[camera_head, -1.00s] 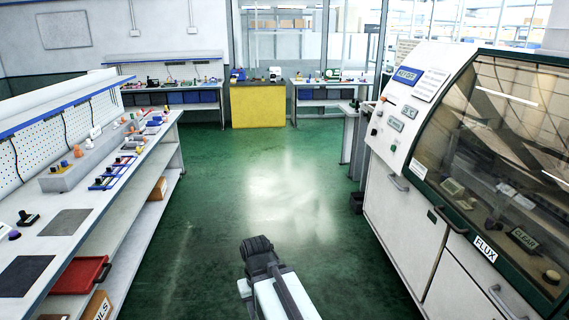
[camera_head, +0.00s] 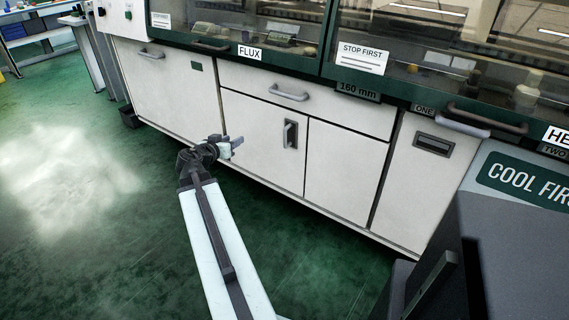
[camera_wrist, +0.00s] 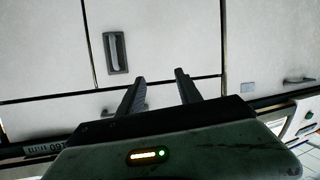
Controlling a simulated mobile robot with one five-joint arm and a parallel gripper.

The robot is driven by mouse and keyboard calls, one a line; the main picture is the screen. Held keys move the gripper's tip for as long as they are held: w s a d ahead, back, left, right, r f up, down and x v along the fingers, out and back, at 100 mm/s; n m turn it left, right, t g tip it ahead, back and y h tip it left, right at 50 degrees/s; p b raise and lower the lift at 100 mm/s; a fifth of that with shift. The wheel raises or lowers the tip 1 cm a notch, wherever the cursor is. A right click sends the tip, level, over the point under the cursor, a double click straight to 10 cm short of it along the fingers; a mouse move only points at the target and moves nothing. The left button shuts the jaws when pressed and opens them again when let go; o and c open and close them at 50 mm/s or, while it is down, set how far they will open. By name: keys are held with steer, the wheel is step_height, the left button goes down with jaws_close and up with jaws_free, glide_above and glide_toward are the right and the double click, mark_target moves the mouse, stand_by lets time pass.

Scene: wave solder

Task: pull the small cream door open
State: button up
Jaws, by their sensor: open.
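The small cream door (camera_head: 258,148) is closed in the lower front of the long machine, under a drawer. Its recessed vertical grey handle (camera_head: 290,134) is near its right edge. The wrist view is upside down; there the door (camera_wrist: 170,35) fills the upper middle, with its handle (camera_wrist: 117,53) left of my fingers. My gripper (camera_head: 236,145) is open and empty, in front of the door's left part in the head view. In the wrist view my fingers (camera_wrist: 160,75) are spread apart, with nothing between them. They look clear of the handle.
A drawer with a bar handle (camera_head: 288,94) sits above the door. A plain panel (camera_head: 345,170) is to its right, and a larger cream panel (camera_head: 165,90) to its left. A dark grey box (camera_head: 500,260) stands at lower right. The green floor (camera_head: 80,240) is open at left.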

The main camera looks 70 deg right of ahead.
mark_target(284, 135)
steer(key=s+d+f+m+g+h+b, duration=0.15)
steer(key=s+d+f+h+b, duration=0.35)
steer(key=s+d+b, duration=0.55)
steer(key=shift+m+y, duration=0.35)
steer(key=shift+y, duration=0.35)
steer(key=s+d, duration=0.1)
steer(key=d, duration=0.1)
steer(key=d+p, duration=0.1)
steer(key=d, duration=0.2)
steer(key=s+d, duration=0.1)
steer(key=d, duration=0.2)
steer(key=shift+s+d+f+p, duration=0.1)
steer(key=shift+s+f+p, duration=0.2)
steer(key=shift+s+p, duration=0.1)
jaws_close()
